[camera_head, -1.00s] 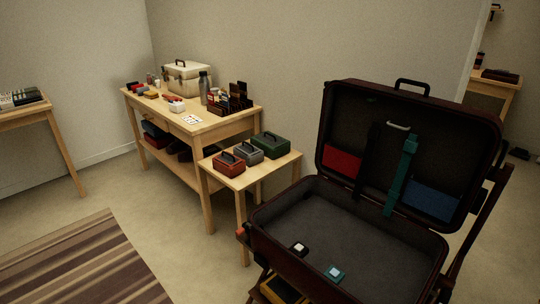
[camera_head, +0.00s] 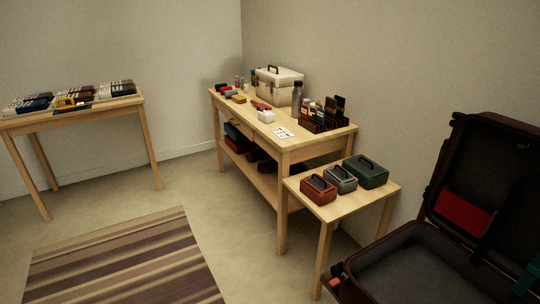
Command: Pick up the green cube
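I cannot make out a green cube in the current view. A dark open suitcase (camera_head: 400,262) stands at the right edge, cut off by the frame. The part of its floor that shows looks empty, and the rest is out of view. A dark green case with a handle (camera_head: 366,173) sits on a small wooden table, beside a grey case (camera_head: 340,180) and a red case (camera_head: 318,190). Neither of my grippers is in view.
The small table (camera_head: 347,206) stands left of the suitcase. Behind it is a long wooden workbench (camera_head: 285,143) with a cream box (camera_head: 278,87), a bottle (camera_head: 297,95) and small items. Another table (camera_head: 75,117) stands far left. A striped rug (camera_head: 125,262) lies on open floor.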

